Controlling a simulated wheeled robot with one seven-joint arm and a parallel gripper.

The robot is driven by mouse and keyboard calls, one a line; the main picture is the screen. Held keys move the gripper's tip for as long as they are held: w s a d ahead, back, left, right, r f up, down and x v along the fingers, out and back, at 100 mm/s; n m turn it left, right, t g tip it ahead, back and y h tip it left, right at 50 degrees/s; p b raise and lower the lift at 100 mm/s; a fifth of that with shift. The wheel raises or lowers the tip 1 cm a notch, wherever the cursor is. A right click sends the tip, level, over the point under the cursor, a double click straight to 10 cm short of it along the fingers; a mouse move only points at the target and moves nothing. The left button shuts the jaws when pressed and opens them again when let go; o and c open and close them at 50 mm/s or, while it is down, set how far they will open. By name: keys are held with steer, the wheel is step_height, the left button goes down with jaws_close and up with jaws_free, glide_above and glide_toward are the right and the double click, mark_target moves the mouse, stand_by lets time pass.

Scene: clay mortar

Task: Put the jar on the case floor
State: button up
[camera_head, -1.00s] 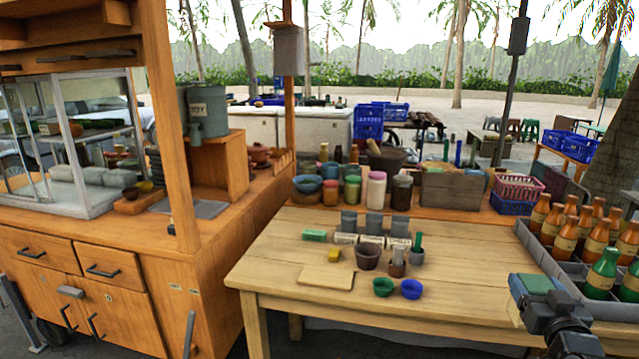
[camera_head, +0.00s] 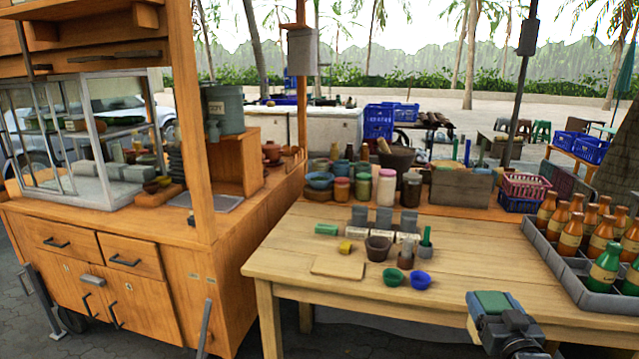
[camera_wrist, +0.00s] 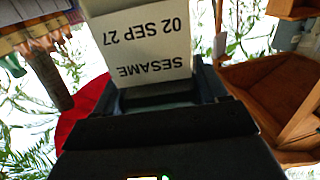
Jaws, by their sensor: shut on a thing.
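The jar (camera_wrist: 145,45) is between the fingers of my gripper (camera_wrist: 155,95) in the wrist view. Its white label reads "SESAME 02 SEP 27" upside down, and most of its body is hidden. In the head view my gripper (camera_head: 492,318) is low at the right, in front of the wooden table, with a green-topped block shape at its end. The glass case (camera_head: 98,75) stands on the wooden cart at the left, far from my gripper. Its pale floor (camera_head: 85,192) shows partly through the glass and holds several blocks and small bowls.
A wooden table (camera_head: 300,262) carries bowls, cups, jars and a board. A grey crate (camera_head: 566,272) of bottles stands at its right. The cart (camera_head: 150,225) has an upright post (camera_head: 188,120) right of the case. Paved ground (camera_head: 40,310) shows at the lower left.

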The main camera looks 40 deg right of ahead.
steer(key=w+a+f+n+t+y, duration=0.1)
steer(key=w+a+f+n+y, duration=0.1)
steer(key=a, duration=1)
steer(key=w+a+f+n+t+y, duration=0.1)
steer(key=w+a+f+n+y, duration=0.2)
steer(key=a+f, duration=0.6)
steer(key=w+a+f+n+t+y, duration=0.2)
steer(key=w+a+f+n+y, duration=0.1)
steer(key=a, duration=1.4)
step_height(320, 180, down, 2)
steer(key=w+y, duration=0.1)
steer(key=y, duration=0.2)
steer(key=shift+w+a+f+y, duration=0.25)
steer(key=shift+w+y, duration=0.05)
steer(key=shift+w, duration=0.1)
